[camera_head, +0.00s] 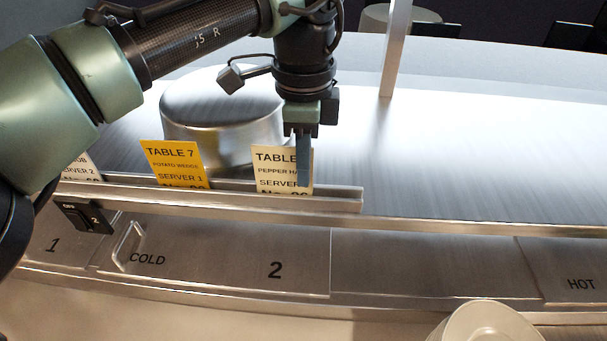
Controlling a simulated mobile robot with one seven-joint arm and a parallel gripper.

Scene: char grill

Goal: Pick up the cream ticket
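A cream ticket (269,168) stands upright in the metal rail (240,199) at the right end of the row. Its print reads "TABLE", "PEPPER HA" and "SERVER", with the rest covered. My gripper (303,178) points down at this ticket, and its blue-grey finger overlaps the ticket's right part in the head view. Only one finger outline shows, so I cannot tell whether it is open, shut or touching the ticket. The ticket's lower edge is hidden in the rail.
A yellow ticket (173,163) stands left of the cream one. A pale ticket (85,167) at far left is partly hidden by my arm. A steel dome (215,120) sits behind the rail. A white round item (485,325) is at front right. The right counter is clear.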

